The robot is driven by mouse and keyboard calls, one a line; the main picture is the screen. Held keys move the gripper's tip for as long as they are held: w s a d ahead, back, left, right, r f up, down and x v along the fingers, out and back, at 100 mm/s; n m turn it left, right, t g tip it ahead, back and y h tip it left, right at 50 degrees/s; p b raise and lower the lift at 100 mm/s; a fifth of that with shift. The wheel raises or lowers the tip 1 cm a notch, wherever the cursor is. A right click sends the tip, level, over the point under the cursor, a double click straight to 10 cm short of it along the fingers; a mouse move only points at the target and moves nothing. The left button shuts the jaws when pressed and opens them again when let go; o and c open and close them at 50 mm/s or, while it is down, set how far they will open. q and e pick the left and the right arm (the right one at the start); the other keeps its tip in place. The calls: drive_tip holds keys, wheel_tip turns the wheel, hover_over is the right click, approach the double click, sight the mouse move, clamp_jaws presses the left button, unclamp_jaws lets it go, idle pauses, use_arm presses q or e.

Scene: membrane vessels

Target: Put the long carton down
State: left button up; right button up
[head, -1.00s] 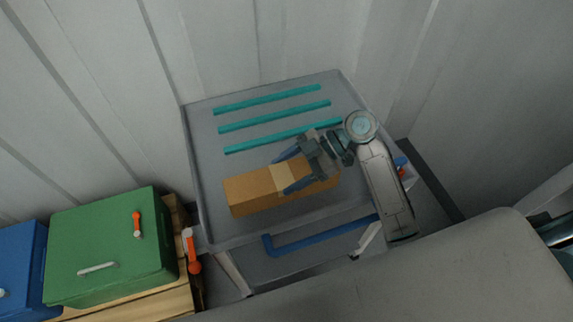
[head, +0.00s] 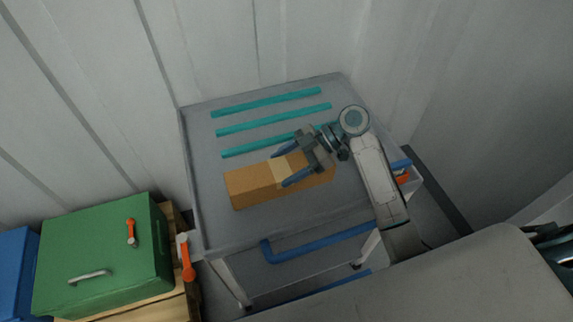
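The long carton (head: 250,186) is a brown box with a paler tape band, lying lengthwise over the front part of a grey trolley top (head: 225,228). My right gripper (head: 290,167) reaches in from the right, its two blue fingers on either side of the carton near the tape band. It looks shut on the carton. I cannot tell whether the carton's underside touches the trolley top. The carton's right end is partly hidden by the gripper. My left gripper is not in view.
Several teal strips (head: 265,101) lie across the trolley top behind the carton. A blue handle (head: 318,241) runs along the trolley's front. A green box (head: 105,258) with an orange lever and a blue box (head: 15,270) stand at the left. Ribbed walls stand behind.

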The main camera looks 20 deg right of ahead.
drive_tip(key=o, duration=0.4)
drive_tip(key=shift+r, duration=0.1)
drive_tip(key=p+v, duration=0.2)
drive_tip(key=v, duration=0.8)
drive_tip(key=shift+d+r+p, duration=0.2)
drive_tip(key=shift+d+p, duration=0.2)
drive_tip(key=shift+d+r, duration=0.25)
drive_tip(key=shift+d, duration=0.3)
